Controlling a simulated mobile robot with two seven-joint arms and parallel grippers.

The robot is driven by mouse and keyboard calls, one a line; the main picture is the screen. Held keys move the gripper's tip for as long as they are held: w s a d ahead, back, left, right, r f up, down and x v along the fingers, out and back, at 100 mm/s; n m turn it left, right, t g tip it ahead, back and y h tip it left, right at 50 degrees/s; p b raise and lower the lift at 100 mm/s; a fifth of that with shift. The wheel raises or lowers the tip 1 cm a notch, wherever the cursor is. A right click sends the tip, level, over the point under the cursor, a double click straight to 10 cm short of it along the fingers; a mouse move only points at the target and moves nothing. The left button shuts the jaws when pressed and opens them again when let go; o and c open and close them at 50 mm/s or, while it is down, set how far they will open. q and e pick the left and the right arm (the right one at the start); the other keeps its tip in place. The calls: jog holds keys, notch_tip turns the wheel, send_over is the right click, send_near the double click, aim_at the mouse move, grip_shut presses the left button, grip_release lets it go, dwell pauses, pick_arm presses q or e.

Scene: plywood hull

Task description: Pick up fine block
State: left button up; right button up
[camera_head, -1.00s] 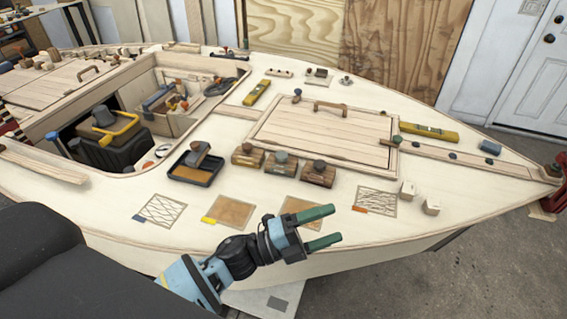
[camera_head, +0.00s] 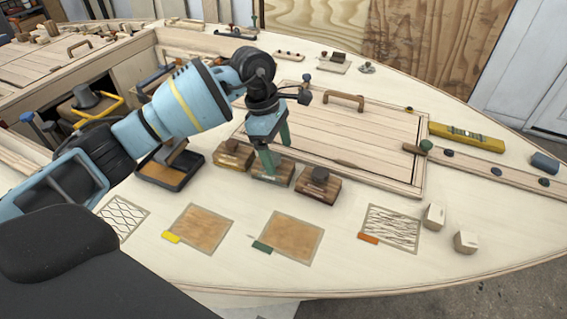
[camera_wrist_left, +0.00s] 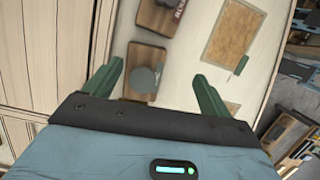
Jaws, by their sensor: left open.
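Three wooden blocks with knobs stand in a row on the deck: a left one (camera_head: 233,158), a middle one (camera_head: 270,179) and a right one (camera_head: 318,188). I cannot read which is labelled fine. My left gripper (camera_head: 277,148) points down over the middle block, its green fingers open and partly hiding it. In the left wrist view, the middle block with its grey knob (camera_wrist_left: 143,80) shows between the open fingers (camera_wrist_left: 157,72), and the right block (camera_wrist_left: 160,14) lies beyond. Nothing is held. My right gripper is in neither view.
A dark tray (camera_head: 160,178) stands left of the blocks. A hatch lid (camera_head: 350,135) with a wooden handle lies behind them. Framed patches with coloured tags, such as the green-tagged one (camera_head: 292,238), lie in front. Two pale blocks (camera_head: 465,242) stand at the right.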

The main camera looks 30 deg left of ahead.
aim_at(273, 156)
pick_arm(q)
jog(key=w+a, duration=0.1)
jog(key=a+r+y, duration=0.1)
jog(key=a, duration=0.1)
jog(key=shift+w, duration=0.4)
jog(key=shift+s+d+f, duration=0.1)
jog(key=shift+s, duration=0.05)
jog(key=shift+d+f, duration=0.1)
jog(key=shift+f, duration=0.3)
jog(key=shift+d+f, duration=0.2)
jog(key=shift+f, duration=1.5)
jog(key=shift+d+f, duration=0.2)
jog(key=shift+f, duration=1.45)
jog(key=c, duration=1.2)
